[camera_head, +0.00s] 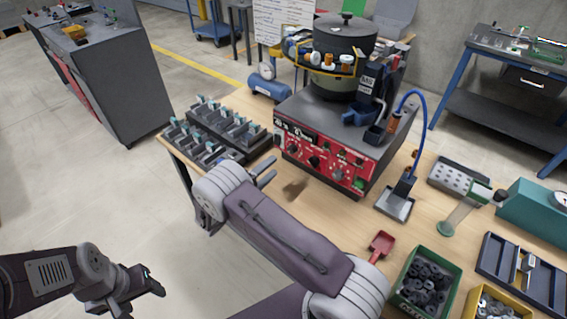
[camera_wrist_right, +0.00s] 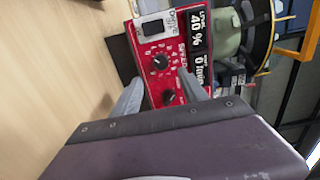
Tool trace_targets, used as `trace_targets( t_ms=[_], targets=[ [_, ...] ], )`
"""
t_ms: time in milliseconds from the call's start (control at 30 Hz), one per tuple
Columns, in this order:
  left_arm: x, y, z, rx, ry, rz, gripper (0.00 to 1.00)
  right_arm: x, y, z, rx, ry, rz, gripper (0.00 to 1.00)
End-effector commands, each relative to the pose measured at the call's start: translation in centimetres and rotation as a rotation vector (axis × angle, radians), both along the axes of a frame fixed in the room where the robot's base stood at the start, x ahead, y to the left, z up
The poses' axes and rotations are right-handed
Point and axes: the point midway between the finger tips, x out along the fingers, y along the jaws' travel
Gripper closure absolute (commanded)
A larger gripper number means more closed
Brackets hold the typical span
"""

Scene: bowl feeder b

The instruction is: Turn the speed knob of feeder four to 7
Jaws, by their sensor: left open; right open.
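The bowl feeder has a red front panel (camera_head: 328,165) with a row of black knobs and displays reading 40 % and 0 /min. Its number cannot be read. The speed knob (camera_head: 293,149), black on a numbered dial beside the lettering "SPEED", also shows in the right wrist view (camera_wrist_right: 160,62); its exact setting is too small to read. A second black knob (camera_wrist_right: 168,97) sits beside it. My right gripper (camera_head: 266,175) is open and empty in front of the panel's left part, apparently apart from the knobs. My left gripper (camera_head: 148,283) is open and empty, low at the left, away from the feeder.
A dark fixture tray with several clamps (camera_head: 218,130) lies left of the feeder, near my right gripper. Bare wood lies in front of the panel.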

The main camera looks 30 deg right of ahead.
Motion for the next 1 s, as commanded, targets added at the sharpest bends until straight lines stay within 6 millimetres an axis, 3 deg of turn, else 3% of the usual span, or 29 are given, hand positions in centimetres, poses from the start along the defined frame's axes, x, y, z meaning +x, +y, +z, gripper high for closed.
trace_targets(
  t_ms=[167,500,867,900,1000],
  targets=[
    [0.0,0.0,0.3,0.0,-0.001,0.0,0.38,0.4,-1.2,0.3,0.003,-0.001,-0.006,0.49],
    [0.0,0.0,0.7,0.0,-0.001,0.0,0.38,2.9,-7.4,0.2,0.004,-0.002,-0.007,0.49],
    [0.0,0.0,0.7,0.0,0.0,0.0,0.38,3.5,-8.5,0.2,0.004,-0.002,-0.003,0.49],
    [0.0,0.0,0.7,0.0,0.0,0.0,0.38,3.4,-8.5,0.2,0.004,-0.002,-0.003,0.52],
    [0.0,0.0,0.7,0.0,0.0,0.0,0.38,3.4,-8.5,0.2,0.004,-0.002,-0.003,0.8]
  ],
)
